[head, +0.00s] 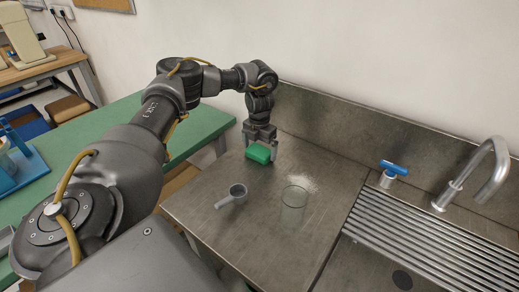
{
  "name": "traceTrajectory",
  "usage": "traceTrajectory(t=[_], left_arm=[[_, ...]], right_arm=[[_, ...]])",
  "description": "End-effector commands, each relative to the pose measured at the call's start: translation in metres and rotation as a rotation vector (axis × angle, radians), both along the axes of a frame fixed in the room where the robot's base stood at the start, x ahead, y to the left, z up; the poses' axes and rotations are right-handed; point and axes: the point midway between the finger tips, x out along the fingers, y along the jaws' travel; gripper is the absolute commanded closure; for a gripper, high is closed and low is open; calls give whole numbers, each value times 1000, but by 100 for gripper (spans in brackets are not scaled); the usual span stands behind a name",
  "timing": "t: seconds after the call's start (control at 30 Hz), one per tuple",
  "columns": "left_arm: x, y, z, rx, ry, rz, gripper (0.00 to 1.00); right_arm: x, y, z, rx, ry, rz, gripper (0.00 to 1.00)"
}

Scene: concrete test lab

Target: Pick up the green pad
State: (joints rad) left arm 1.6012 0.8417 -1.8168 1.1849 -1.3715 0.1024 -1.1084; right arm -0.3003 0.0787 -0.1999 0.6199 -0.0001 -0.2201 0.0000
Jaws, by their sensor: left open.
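The green pad (258,154) is a small bright green block on the steel counter (186,212), near its back left corner. My left gripper (260,143) points down over the pad, its fingertips at the pad's upper edge. The gripper is open. I cannot tell whether the fingers touch the pad or reach around its sides. My right gripper is not in view.
White powder (304,184) lies behind the beaker. A slatted drainer (430,240), blue-handled tap (392,168) and steel faucet (480,172) are at right.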

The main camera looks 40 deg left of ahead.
Motion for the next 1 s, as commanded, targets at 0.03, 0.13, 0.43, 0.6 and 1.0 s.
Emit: traceTrajectory(t=[0.03, 0.13, 0.43, 0.6, 1.0], left_arm=[[0, 0, 0, 0, 0, 0, 0], [0, 0, 0, 0, 0, 0, 9], [0, 0, 0, 0, 0, 0, 37], [0, 0, 1, 0, -1, 0, 37], [-9, -7, 50, 1, -5, -6, 37]], right_arm=[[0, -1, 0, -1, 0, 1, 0], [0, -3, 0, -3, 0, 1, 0], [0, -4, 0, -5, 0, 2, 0], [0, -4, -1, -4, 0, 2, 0], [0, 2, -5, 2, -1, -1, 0]])
